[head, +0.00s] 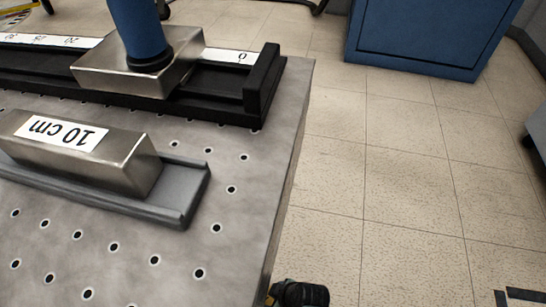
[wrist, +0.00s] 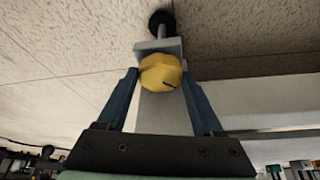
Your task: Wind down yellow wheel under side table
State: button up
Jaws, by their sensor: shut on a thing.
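In the wrist view, a yellow wheel (wrist: 160,73) with a faceted rim sits at the middle, below a metal bracket and a dark round foot (wrist: 161,22) on a short stem. My gripper (wrist: 160,76) has its two blue fingers on either side of the yellow wheel and is shut on it. A dark mark shows on the wheel's face. A pale grey leg (wrist: 160,112) runs behind the wheel. In the head view, the side table (head: 250,215) has a metal top with rows of holes. The yellow wheel is hidden there.
On the table lie a metal block labelled 10 cm (head: 100,155) in a grey channel, and a black rail (head: 215,100) with a scale and a metal slider (head: 125,72). A blue cabinet (head: 430,35) stands at the back right. The tiled floor (head: 400,170) right of the table is mostly clear.

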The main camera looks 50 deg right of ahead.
jog(key=shift+a+m+h+p, duration=0.15)
jog(key=shift+m+h+p, duration=0.45)
jog(key=shift+m, duration=0.6)
jog(key=o, duration=1.4)
jog(key=shift+c, duration=0.2)
jog(key=shift+f, duration=0.1)
